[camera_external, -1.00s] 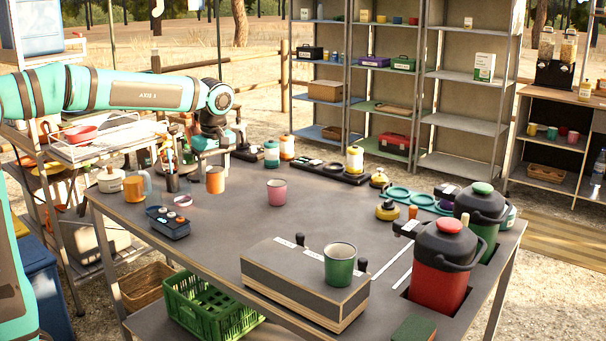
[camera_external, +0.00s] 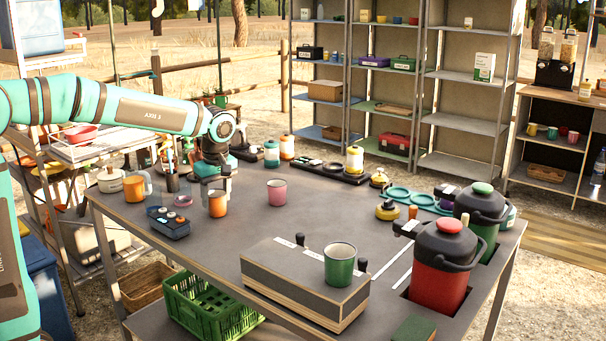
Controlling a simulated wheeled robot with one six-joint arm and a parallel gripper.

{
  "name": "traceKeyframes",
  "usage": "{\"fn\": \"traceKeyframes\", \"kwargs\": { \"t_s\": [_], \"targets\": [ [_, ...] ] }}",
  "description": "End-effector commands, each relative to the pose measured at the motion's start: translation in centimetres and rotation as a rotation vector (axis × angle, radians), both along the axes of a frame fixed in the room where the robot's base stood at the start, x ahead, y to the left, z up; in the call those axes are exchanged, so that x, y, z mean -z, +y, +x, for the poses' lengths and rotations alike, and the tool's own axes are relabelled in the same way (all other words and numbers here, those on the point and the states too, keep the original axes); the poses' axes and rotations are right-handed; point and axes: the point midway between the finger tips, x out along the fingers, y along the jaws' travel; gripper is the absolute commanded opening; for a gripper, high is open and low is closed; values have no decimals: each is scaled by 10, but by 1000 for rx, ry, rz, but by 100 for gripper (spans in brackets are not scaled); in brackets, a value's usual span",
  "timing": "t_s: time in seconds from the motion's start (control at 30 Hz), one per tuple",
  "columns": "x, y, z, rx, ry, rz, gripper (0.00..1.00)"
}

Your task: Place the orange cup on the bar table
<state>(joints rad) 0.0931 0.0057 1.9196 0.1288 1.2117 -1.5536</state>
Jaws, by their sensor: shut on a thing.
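The orange cup (camera_external: 217,206) is upright at the left part of the grey bar table (camera_external: 222,239). My gripper (camera_external: 217,188) reaches down from above and is shut on the cup at its upper part. The cup's base is at or just above the table top; I cannot tell whether it touches. The fingers hide part of the cup's rim and sides.
A pink cup (camera_external: 277,192) stands to the right of the orange cup. A dark control box (camera_external: 168,223) is at its left, with another orange mug (camera_external: 134,189) beyond. A wooden-edged box bearing a green cup (camera_external: 340,265) is in front. The table's middle is clear.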

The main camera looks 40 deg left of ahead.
Motion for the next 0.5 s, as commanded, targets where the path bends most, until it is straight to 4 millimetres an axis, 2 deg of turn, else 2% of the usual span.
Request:
{"fn": "traceKeyframes", "kwargs": {
  "t_s": [0.03, 0.07, 0.13, 0.17, 0.5],
  "targets": [
    [1, 0, 0, 0, 1, 0, 29],
    [1, 0, 0, 0, 0, 0, 58],
    [1, 0, 0, 0, 0, 0, 72],
    [1, 0, 0, 0, 0, 0, 74],
    [-2, 0, 0, 0, -1, 0, 74]
  ]
}}
